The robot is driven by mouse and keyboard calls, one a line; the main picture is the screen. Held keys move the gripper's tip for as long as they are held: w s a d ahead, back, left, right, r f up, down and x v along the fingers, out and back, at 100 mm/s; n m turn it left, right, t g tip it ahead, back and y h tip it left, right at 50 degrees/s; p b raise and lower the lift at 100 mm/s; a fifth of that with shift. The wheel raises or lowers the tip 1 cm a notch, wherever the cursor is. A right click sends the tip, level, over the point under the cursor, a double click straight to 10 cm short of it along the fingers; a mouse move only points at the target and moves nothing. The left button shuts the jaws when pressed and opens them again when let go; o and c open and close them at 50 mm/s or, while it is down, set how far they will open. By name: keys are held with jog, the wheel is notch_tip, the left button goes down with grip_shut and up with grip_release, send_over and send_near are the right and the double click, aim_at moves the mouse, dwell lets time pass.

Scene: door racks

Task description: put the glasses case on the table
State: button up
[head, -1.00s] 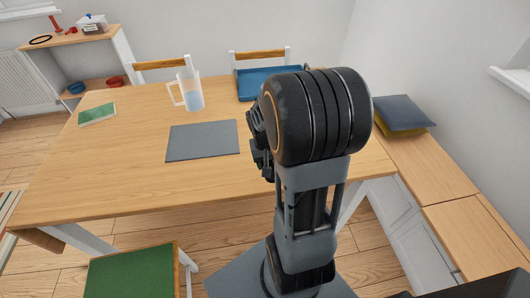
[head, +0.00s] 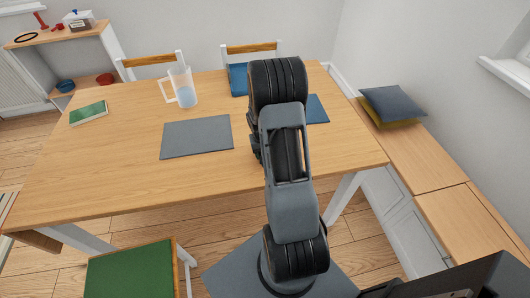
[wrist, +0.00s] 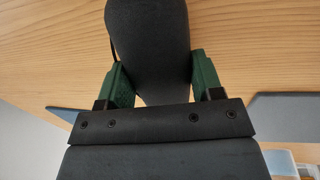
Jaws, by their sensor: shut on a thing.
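My gripper (wrist: 160,78) is shut on the dark grey glasses case (wrist: 150,40), with one green finger on each side of it in the wrist view. The table (head: 110,170) has a light wood top and fills the upper part of the wrist view behind the case. In the head view my arm reaches over the right part of the table and hides the case and most of the gripper. I cannot tell whether the case touches the tabletop.
A grey mat (head: 196,137) lies left of my arm. A green-seated chair (head: 130,272) is in front. The table's front left is clear.

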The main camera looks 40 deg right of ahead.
jog(key=shift+f, duration=0.3)
jog(key=shift+f, duration=0.1)
jog(key=shift+f, duration=0.15)
jog(key=o, duration=0.9)
jog(key=shift+o, duration=0.2)
notch_tip(320, 180, up, 12)
jog(key=a, duration=0.1)
jog(key=s+a+r+n+t, duration=0.1)
jog(key=s+a+r, duration=0.3)
jog(key=a, duration=0.2)
jog(key=s+a+r+n+t, duration=0.1)
jog(key=s+a+r+n, duration=0.1)
jog(key=s+a+r, duration=0.2)
jog(key=s+a+r+n+t+y, duration=0.1)
jog(key=s+a+r, duration=0.3)
jog(key=a, duration=0.6)
jog(key=shift+a+r+n+t, duration=0.2)
jog(key=shift+r+n+t, duration=0.1)
jog(key=shift+n+t, duration=0.3)
jog(key=shift+s, duration=0.1)
